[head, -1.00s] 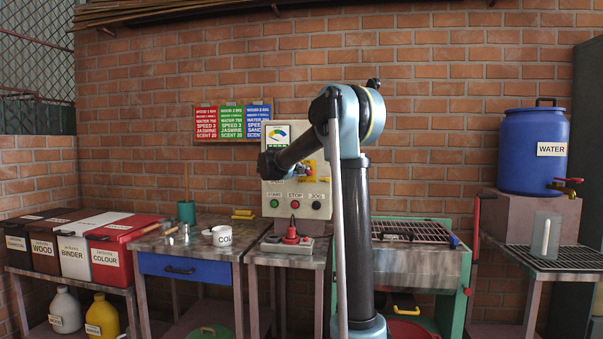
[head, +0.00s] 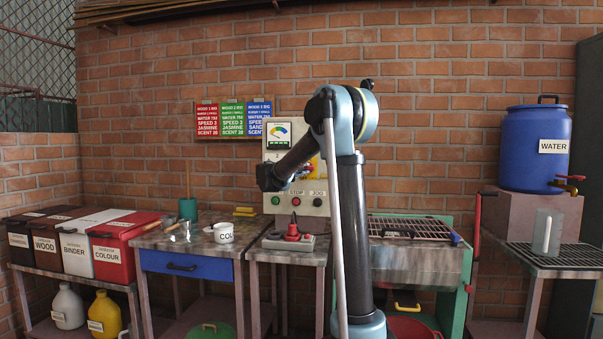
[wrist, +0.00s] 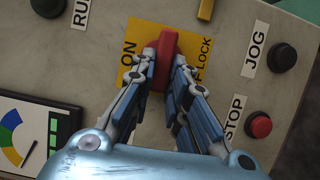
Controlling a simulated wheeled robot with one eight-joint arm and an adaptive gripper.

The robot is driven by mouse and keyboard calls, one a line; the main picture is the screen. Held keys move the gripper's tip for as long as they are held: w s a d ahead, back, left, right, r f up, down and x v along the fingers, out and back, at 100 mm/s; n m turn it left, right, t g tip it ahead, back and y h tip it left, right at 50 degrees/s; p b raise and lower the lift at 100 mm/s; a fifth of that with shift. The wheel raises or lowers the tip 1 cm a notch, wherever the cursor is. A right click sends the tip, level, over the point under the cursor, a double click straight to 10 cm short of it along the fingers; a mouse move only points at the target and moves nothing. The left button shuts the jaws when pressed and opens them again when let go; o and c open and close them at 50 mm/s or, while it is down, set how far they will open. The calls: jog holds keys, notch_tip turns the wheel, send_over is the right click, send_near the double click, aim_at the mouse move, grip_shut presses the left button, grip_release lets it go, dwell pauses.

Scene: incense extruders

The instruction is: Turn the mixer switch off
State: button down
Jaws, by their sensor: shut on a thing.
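The mixer's rotary switch is a red handle (wrist: 168,52) on a yellow plate (wrist: 134,36) in the wrist view. The plate is marked ON to the left of the handle and OFF LOCK, partly covered, to its right. The handle runs nearly up and down in the wrist picture, between the two labels. My gripper (wrist: 165,72) is shut on the handle, one finger on each side. In the head view the grey control panel (head: 283,205) stands against the brick wall, and my arm hides most of the switch and the gripper.
A black JOG button (wrist: 282,57) and a red STOP button (wrist: 259,124) sit close to my right finger. A dial display (wrist: 30,135) is at the wrist view's lower left.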

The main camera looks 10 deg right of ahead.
jog(key=shift+a+f, duration=0.1)
jog(key=c, duration=1.6)
grip_release()
jog(key=shift+w, duration=0.15)
jog(key=shift+o, duration=0.2)
jog(key=v, duration=1.2)
jog(key=shift+f, duration=0.1)
